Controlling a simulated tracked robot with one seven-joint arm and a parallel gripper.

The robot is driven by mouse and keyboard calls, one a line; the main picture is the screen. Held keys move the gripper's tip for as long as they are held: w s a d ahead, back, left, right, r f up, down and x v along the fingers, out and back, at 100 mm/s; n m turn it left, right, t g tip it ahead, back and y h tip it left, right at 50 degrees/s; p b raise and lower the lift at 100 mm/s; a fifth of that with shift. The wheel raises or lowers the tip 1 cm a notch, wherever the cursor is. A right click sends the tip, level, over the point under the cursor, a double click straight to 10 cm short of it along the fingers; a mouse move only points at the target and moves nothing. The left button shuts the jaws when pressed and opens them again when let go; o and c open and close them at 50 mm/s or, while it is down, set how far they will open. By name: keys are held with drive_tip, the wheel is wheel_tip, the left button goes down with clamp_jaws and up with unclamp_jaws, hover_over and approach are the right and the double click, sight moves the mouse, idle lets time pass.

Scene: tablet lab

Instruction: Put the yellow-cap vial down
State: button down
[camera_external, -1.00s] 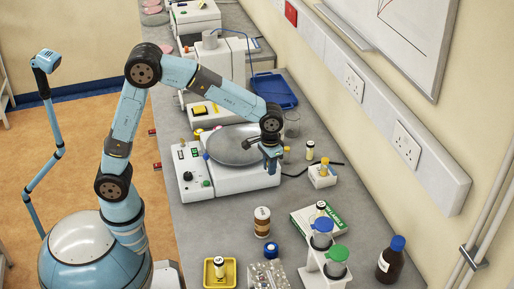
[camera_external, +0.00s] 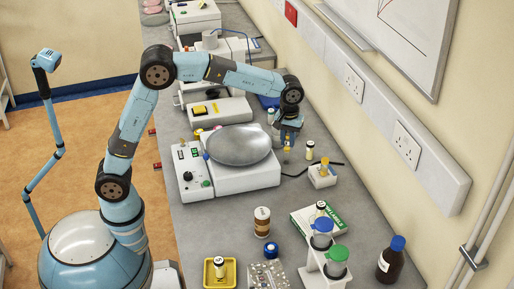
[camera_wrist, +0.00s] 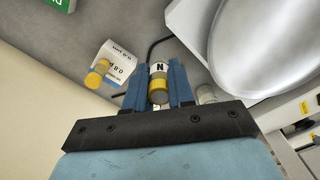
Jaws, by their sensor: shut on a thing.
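My gripper (camera_wrist: 158,88) is shut on a yellow-cap vial (camera_wrist: 158,70) in the wrist view. The cap (camera_wrist: 158,90) is toward the camera, and the white label shows an N. In the external view my gripper (camera_external: 288,146) is right of the round silver pan, with the held vial (camera_external: 287,156) small beneath it. I cannot tell whether the vial's base touches the counter.
The silver pan (camera_external: 240,145) on its white device stands close left of my gripper. A glass vessel (camera_wrist: 206,94) is partly hidden behind the right finger. A labelled vial (camera_external: 310,150) stands toward the wall. A dark cable (camera_external: 296,174) crosses the counter. Bare counter lies nearer the camera.

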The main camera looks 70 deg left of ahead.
drive_tip(key=shift+w+a, duration=0.15)
drive_tip(key=shift+w, duration=0.3)
drive_tip(key=w+f, duration=0.3)
drive_tip(key=w, duration=0.1)
drive_tip(key=w+f, duration=0.2)
drive_tip(key=w, duration=0.2)
drive_tip(key=w+d+f, duration=0.1)
drive_tip(key=w+f, duration=0.2)
drive_tip(key=w, duration=0.1)
drive_tip(key=shift+w+d+f, duration=0.1)
drive_tip(key=shift+w+f, duration=0.2)
drive_tip(key=shift+w, duration=0.1)
drive_tip(key=shift+w+f, duration=0.45)
drive_tip(key=shift+f, duration=1.6)
drive_tip(key=shift+f, duration=0.1)
drive_tip(key=c, duration=1)
unclamp_jaws()
